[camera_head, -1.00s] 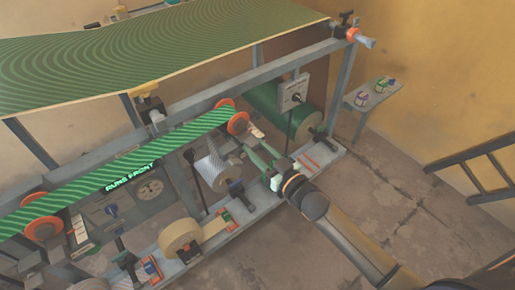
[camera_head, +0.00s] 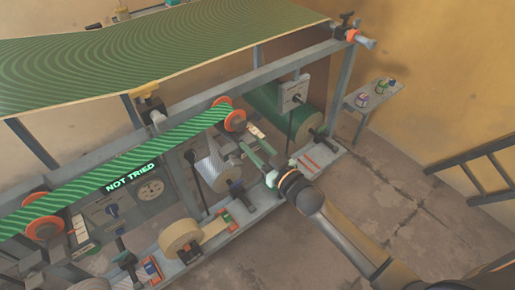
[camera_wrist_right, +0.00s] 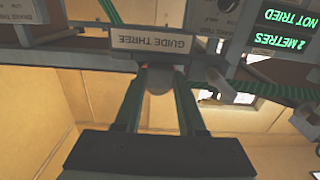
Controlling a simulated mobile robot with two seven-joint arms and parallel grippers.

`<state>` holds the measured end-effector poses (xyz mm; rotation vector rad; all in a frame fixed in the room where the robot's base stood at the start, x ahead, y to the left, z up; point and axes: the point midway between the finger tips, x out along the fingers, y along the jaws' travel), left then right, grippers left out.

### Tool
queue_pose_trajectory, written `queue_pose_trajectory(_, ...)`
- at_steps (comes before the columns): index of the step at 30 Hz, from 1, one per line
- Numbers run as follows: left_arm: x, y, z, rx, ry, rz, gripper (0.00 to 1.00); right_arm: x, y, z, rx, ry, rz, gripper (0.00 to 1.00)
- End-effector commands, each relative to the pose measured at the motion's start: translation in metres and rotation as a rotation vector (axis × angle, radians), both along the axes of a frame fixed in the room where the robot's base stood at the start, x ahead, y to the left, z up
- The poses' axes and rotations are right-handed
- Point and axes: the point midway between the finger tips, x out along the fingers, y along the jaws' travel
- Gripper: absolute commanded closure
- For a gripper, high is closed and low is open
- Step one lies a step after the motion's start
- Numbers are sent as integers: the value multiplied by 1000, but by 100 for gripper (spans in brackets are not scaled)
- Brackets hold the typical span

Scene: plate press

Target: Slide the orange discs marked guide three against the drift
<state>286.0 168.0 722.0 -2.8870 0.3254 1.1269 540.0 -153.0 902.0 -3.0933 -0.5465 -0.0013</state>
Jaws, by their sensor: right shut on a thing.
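Two orange discs (camera_head: 235,121) stand at the right end of the striped green band (camera_head: 150,142) in the head view. My right gripper (camera_head: 243,145) reaches in from the right, its green fingers just below these discs. In the right wrist view its fingertips (camera_wrist_right: 160,75) are on either side of a rounded grey knob (camera_wrist_right: 159,82), under an upside-down plate (camera_wrist_right: 150,41) reading GUIDE THREE. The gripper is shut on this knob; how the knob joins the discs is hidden. My left gripper is out of view.
A display (camera_head: 130,180) reads NOT TRIED; in the right wrist view (camera_wrist_right: 285,27) it also shows 2 METRES. Another orange disc (camera_head: 45,228) is at the lower left.

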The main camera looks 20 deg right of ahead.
Motion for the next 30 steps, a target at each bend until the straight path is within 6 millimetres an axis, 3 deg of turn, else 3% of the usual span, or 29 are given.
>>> queue_pose_trajectory(6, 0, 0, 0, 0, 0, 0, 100, 2, 1, 2, 1, -3, -2, 100)
queue_pose_trajectory(7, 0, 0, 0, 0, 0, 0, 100, 3, 1, 2, 1, -3, -2, 59)
queue_pose_trajectory(15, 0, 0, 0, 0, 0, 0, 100, 2, 1, 2, 1, -2, -1, 30)
queue_pose_trajectory(30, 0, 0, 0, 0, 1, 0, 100, 0, 3, 0, 1, 0, 3, 30)
